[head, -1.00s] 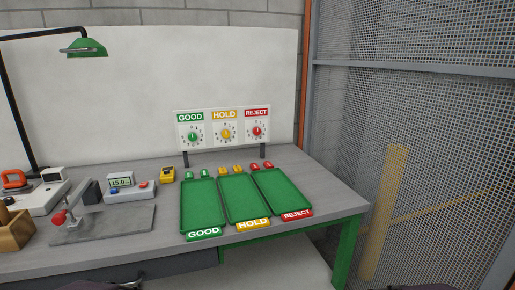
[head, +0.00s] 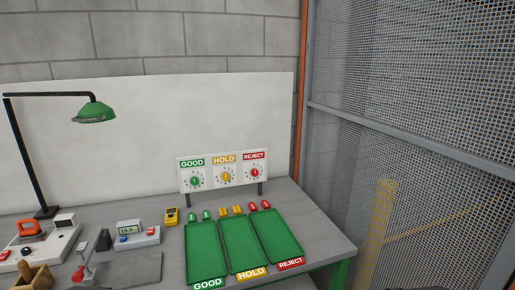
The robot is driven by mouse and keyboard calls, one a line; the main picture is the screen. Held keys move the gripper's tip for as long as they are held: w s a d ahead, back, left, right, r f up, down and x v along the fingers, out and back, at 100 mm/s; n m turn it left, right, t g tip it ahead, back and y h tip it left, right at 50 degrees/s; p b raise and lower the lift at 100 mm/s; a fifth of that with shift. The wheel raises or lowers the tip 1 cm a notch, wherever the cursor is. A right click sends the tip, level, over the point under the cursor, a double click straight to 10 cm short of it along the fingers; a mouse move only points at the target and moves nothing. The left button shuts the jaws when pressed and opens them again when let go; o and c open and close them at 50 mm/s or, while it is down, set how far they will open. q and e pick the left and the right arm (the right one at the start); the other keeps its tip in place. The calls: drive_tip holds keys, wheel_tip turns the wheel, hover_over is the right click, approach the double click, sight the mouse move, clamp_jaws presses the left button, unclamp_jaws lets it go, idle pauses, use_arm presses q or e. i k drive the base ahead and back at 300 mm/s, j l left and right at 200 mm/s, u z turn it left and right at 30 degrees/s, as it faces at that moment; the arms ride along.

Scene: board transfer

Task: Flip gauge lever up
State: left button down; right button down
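The gauge fixture stands at the lower left of the head view. Its lever has a red ball knob (head: 78,273) at the near, low end, and a grey arm rises from it towards a dark block (head: 103,240). The fixture sits on a flat grey plate (head: 135,268). A gauge readout box (head: 138,236) with a small lit display stands just behind; its digits are too small to read surely. Neither of my grippers is in view.
Green GOOD (head: 206,255), HOLD (head: 241,245) and REJECT (head: 275,236) trays lie empty right of the plate. A dial panel (head: 223,172) stands behind them. A yellow meter (head: 171,216), a wooden holder (head: 35,277) and a green lamp (head: 94,112) are also here. Mesh fencing closes the right side.

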sight(77, 276)
drive_tip(key=u, duration=1.6)
